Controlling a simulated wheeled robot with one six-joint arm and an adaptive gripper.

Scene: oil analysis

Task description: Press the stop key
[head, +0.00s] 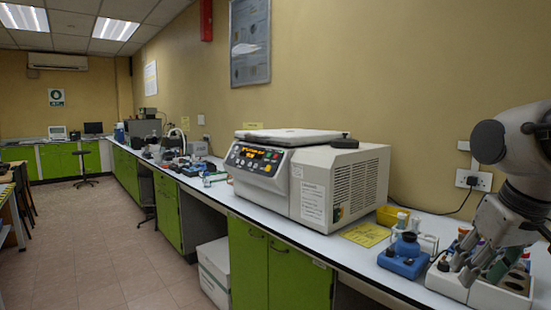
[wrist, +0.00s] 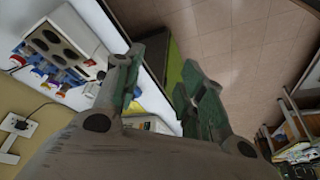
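The centrifuge (head: 310,180), a white and grey benchtop machine, stands on the long bench in the middle of the head view with its lid down. Its sloped front control panel (head: 255,160) has an orange-lit display and several small coloured keys. The stop key is among them, but the labels are too small to read, so I cannot tell which one it is. My gripper (head: 478,266) is at the far right, over the tube rack and well apart from the panel. In the wrist view its two fingers (wrist: 160,80) are spread with nothing between them.
A white rack (head: 500,290) with tubes and dark holes is beneath my gripper. Left of it are a blue holder (head: 403,258), a yellow sheet (head: 365,234) and a yellow bin (head: 391,215). The bench has green cabinets (head: 275,268); the floor (head: 110,250) in front is clear.

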